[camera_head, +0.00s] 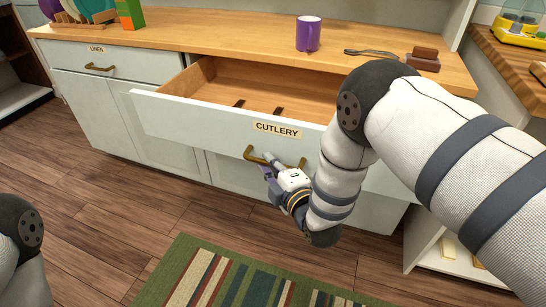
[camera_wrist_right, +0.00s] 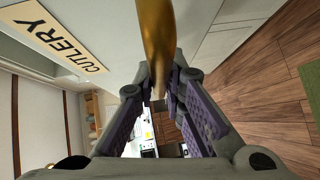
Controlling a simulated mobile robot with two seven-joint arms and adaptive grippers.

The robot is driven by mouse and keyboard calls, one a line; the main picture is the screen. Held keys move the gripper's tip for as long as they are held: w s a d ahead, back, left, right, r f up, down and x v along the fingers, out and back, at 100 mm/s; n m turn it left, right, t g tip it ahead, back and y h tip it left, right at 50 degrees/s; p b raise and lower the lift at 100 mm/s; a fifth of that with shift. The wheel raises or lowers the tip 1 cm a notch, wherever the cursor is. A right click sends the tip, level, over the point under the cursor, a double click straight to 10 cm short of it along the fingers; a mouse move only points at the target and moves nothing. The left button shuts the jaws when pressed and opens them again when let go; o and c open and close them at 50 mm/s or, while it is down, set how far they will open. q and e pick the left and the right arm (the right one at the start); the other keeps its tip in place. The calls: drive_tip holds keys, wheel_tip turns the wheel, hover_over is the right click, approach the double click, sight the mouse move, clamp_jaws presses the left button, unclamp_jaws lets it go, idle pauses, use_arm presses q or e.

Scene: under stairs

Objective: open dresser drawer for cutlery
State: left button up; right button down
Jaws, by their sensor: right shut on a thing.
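The cutlery drawer (camera_head: 200,116) is pulled out from the white dresser, and its wooden inside shows. Two small dark pieces lie on its floor. Its front bears a "CUTLERY" label (camera_head: 277,130), which also shows in the right wrist view (camera_wrist_right: 62,42). My right gripper (camera_head: 267,165) is at the brass handle (camera_head: 250,153), below the label. In the right wrist view the handle (camera_wrist_right: 154,35) runs between the purple-padded fingers (camera_wrist_right: 158,88), which are shut on it. My right arm hides the drawer's right end. My left gripper is out of view; only part of that arm shows.
The wooden dresser top (camera_head: 230,37) holds a purple mug (camera_head: 308,34), a fork (camera_head: 370,53), brown blocks (camera_head: 423,58) and a rack of plates (camera_head: 85,14). The linen drawer (camera_head: 130,65) is closed. A striped rug (camera_head: 235,280) lies on the clear floor in front.

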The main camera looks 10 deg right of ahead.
drive_tip(key=shift+a+r, duration=0.1)
idle(0.3)
drive_tip(key=c, duration=1.7)
unclamp_jaws()
drive_tip(key=shift+s, duration=0.1)
drive_tip(key=shift+o, duration=0.2)
drive_tip(key=v, duration=1.2)
